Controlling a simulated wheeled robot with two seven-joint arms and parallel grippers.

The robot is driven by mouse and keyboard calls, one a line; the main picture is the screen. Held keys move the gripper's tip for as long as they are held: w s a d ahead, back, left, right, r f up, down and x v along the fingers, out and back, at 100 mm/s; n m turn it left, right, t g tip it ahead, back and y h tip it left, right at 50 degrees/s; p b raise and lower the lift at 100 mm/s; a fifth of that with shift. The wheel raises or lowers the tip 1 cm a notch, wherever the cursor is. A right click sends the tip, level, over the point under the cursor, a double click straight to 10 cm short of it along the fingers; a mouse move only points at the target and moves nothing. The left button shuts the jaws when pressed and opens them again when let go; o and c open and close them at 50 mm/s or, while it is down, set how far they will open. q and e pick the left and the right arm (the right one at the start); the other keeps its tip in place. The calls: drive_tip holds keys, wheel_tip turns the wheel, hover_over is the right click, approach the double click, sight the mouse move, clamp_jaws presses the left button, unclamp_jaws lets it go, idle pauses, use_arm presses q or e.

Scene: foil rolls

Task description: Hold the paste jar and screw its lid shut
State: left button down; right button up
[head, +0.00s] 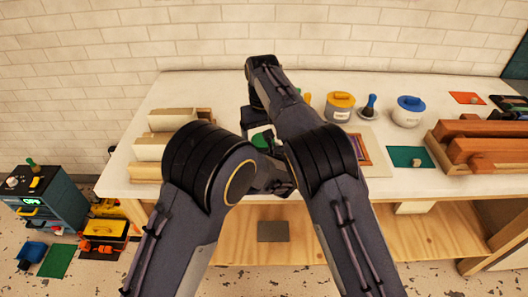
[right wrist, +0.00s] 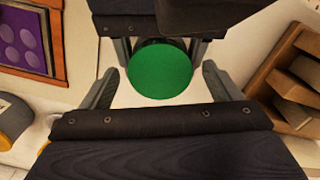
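The green lid (right wrist: 160,70) is a flat disc facing the camera in the right wrist view. A bit of green also shows between my arms in the head view (head: 261,140). The jar body under it is almost wholly hidden. My right gripper (right wrist: 159,80) is open, with one finger on each side of the lid and a visible gap to both. My left gripper (right wrist: 160,48) comes in from the top of that view, its fingers flanking the far side of the lid. Whether they press on the jar cannot be told.
A yellow-lidded pot (head: 340,106), a blue-handled stamp (head: 369,107) and a blue-lidded pot (head: 409,111) stand right of my arms. Wooden racks (head: 490,150) fill the right end and pale blocks (head: 150,149) the left. A green mat (head: 402,156) lies at the front.

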drive_tip(key=shift+r, duration=3.75)
use_arm(q)
drive_tip(key=shift+c, duration=1.3)
unclamp_jaws()
drive_tip(key=p+v, duration=0.1)
drive_tip(key=v, duration=0.6)
drive_tip(key=shift+s+d+r, duration=0.1)
drive_tip(key=shift+s, duration=0.3)
use_arm(e)
drive_tip(key=shift+r, duration=0.45)
